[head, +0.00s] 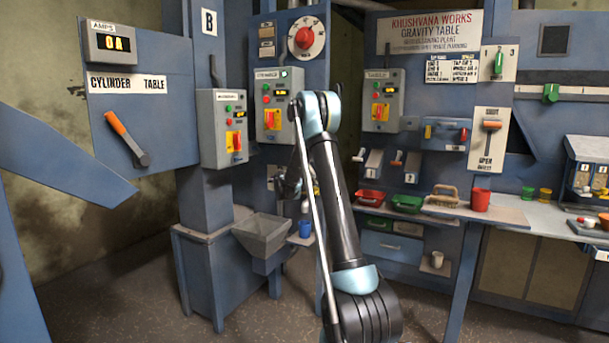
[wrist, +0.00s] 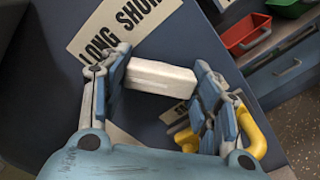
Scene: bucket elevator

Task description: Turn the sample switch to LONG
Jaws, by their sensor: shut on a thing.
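In the wrist view, a white bar-shaped handle (wrist: 162,76), which looks like the sample switch, lies between the two fingers of my gripper (wrist: 161,72). The fingers are shut on its two ends. A pale label (wrist: 118,30) reading LONG and SHORT is on the dark blue panel just beyond the handle, tilted in the picture. The switch's base and pointer are hidden, so I cannot tell its exact setting. In the head view my gripper (head: 290,182) is by the blue post, largely hidden behind my arm.
In the wrist view, a yellow curved part (wrist: 258,132) is right beside the right finger. A second label (wrist: 174,114) is partly covered. A red tray (wrist: 245,34) is at upper right. In the head view, a grey hopper (head: 262,236) and a blue cup (head: 305,229) are below my gripper.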

